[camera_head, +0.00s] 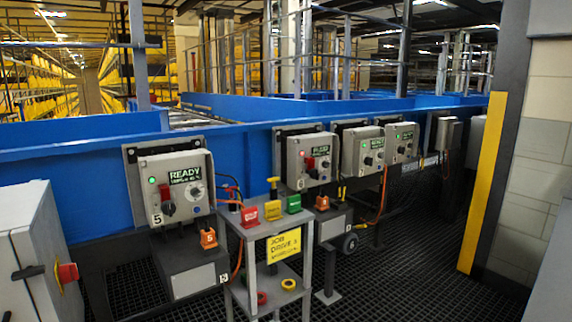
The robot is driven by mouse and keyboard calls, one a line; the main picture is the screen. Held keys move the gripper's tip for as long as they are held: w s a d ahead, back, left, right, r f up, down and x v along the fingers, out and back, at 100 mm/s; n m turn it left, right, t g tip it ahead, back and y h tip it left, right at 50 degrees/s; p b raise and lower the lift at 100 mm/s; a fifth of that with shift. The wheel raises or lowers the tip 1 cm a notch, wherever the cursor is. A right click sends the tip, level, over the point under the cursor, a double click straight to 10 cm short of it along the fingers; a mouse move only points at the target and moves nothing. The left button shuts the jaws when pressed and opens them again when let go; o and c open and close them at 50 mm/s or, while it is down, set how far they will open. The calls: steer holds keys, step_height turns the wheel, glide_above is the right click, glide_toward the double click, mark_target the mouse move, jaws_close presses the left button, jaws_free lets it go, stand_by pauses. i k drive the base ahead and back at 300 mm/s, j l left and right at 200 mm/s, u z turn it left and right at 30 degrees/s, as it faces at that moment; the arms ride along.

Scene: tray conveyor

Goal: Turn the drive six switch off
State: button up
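Several grey drive boxes are fixed along the blue conveyor side. The second box from the left (307,158) appears to carry a 6, though its small label is hard to read. It has a red switch handle (310,162), a dark display with unclear text and a small green light. I cannot tell the handle's exact position. The nearest box (172,185) is marked 5, its display reads READY, its green light is lit, and it has a dark knob with red on it. My gripper is not in view.
A grey stand (276,228) with red, yellow and green lock-like pieces stands in front, between boxes 5 and 6. Its yellow sign (284,244) seems to read JOB DRIVE 6. A grey cabinet (35,250) is at left, a yellow post (483,180) at right. Dark grating floor lies open right of centre.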

mark_target(313, 173)
steer(key=i+l+u, duration=0.35)
steer(key=i+l, duration=0.5)
steer(key=i, duration=0.15)
